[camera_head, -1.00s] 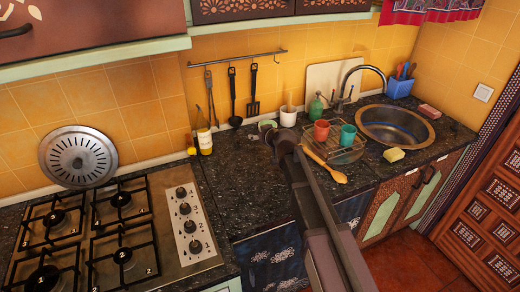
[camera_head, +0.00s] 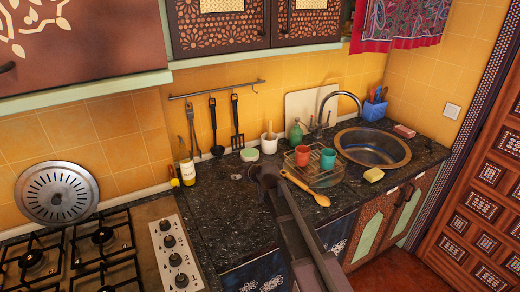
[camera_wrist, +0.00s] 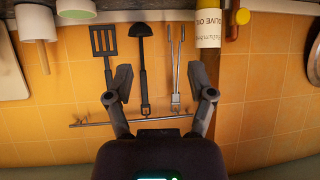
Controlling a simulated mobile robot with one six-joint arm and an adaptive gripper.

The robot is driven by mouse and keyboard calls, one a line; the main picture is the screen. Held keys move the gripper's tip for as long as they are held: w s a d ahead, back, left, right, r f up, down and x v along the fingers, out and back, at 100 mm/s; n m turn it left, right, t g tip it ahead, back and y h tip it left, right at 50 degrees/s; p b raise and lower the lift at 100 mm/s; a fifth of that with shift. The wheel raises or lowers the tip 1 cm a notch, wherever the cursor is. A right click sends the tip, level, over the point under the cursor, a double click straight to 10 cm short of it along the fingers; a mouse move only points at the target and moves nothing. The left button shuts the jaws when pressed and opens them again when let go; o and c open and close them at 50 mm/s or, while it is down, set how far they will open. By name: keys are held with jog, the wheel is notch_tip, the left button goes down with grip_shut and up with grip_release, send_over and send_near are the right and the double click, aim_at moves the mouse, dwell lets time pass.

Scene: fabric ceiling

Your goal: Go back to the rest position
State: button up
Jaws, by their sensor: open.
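My gripper (camera_wrist: 160,85) is open and empty in the wrist view, with its two fingers spread wide apart. In the head view, the dark end of my arm (camera_head: 265,178) is over the dark speckled counter (camera_head: 225,215), left of the dish rack (camera_head: 322,178). The fingers cannot be made out there. In the wrist view, which shows the scene upside down, a black ladle (camera_wrist: 142,75), a slotted spatula (camera_wrist: 104,50) and tongs (camera_wrist: 176,70) hang from a rail beyond the fingers. No object is between the fingertips.
A red cup (camera_head: 303,155) and a teal cup (camera_head: 327,160) stand in the rack, with a wooden spoon (camera_head: 305,188) before it. An oil bottle (camera_head: 187,168) and green-and-white round item (camera_head: 249,155) are by the wall. The sink (camera_head: 372,148) is right; the stove (camera_head: 85,250) left.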

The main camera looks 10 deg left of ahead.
jog(key=s+d+f+m+g+h, duration=0.1)
jog(key=s+d+f, duration=0.1)
jog(key=d, duration=0.5)
jog(key=s+d+f+m+g+h, duration=0.1)
jog(key=s+d+f+m+h, duration=0.1)
jog(key=d, duration=0.6)
jog(key=s+d+f+m+g+h, duration=0.1)
jog(key=s+d, duration=0.3)
jog(key=d, duration=0.4)
jog(key=shift+s+d+f+h, duration=0.2)
jog(key=shift+s+f+h, duration=0.2)
jog(key=shift+f, duration=0.3)
jog(key=s+d+f+m+g+h, duration=0.2)
jog(key=s+d+m+g+h, duration=0.1)
jog(key=s+d, duration=1)
jog(key=d+m+g, duration=0.1)
jog(key=d+m, duration=0.1)
jog(key=d, duration=0.2)
jog(key=shift+d+m+h, duration=0.15)
jog(key=shift+m+h, duration=0.25)
dwell(2.9)
